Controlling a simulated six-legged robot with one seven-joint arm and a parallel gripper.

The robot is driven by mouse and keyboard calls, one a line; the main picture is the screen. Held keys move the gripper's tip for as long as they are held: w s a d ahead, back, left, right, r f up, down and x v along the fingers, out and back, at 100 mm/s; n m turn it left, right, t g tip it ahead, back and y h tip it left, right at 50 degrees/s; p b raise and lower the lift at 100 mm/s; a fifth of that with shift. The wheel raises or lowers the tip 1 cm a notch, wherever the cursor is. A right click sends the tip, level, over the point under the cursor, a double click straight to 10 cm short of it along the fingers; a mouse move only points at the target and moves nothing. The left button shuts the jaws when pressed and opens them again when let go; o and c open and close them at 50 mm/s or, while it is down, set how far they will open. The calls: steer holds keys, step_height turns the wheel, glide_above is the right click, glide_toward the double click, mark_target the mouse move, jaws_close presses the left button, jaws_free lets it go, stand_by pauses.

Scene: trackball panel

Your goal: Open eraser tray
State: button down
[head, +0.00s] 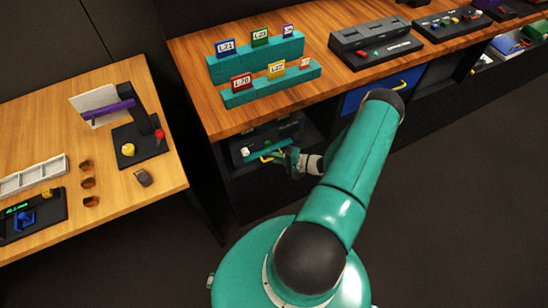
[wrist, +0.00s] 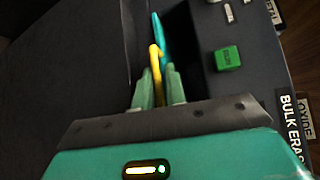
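The bulk eraser (head: 262,137) is a black unit in the open bay under the wooden counter. Its teal tray front (head: 258,154) has a yellow handle (head: 266,158). In the wrist view the teal tray edge (wrist: 162,35) stands in a dark slot, with the yellow handle (wrist: 155,58) in front of it. My gripper (head: 291,157) reaches into the bay from the right. In the wrist view its two fingers (wrist: 158,86) lie close on both sides of the handle and seem to pinch it. How far the tray is out cannot be told.
A green button (wrist: 228,58) and a "BULK ERASER" label (wrist: 291,125) are beside the tray. The bay's side walls are close to my gripper. A blue drawer (head: 372,93) is to the right. A labelled rack (head: 255,68) stands above on the counter. Open floor lies in front.

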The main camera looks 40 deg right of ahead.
steer(key=shift+s+f, duration=0.15)
steer(key=s+a, duration=0.2)
steer(key=s, duration=0.7)
steer(key=s+a, duration=0.3)
steer(key=s, duration=0.5)
steer(key=shift+s+a, duration=0.2)
steer(key=shift+s, duration=0.15)
steer(key=shift+f, duration=0.1)
steer(key=c, duration=1.5)
jaws_free()
steer(key=shift+w, duration=0.1)
steer(key=shift+d, duration=0.1)
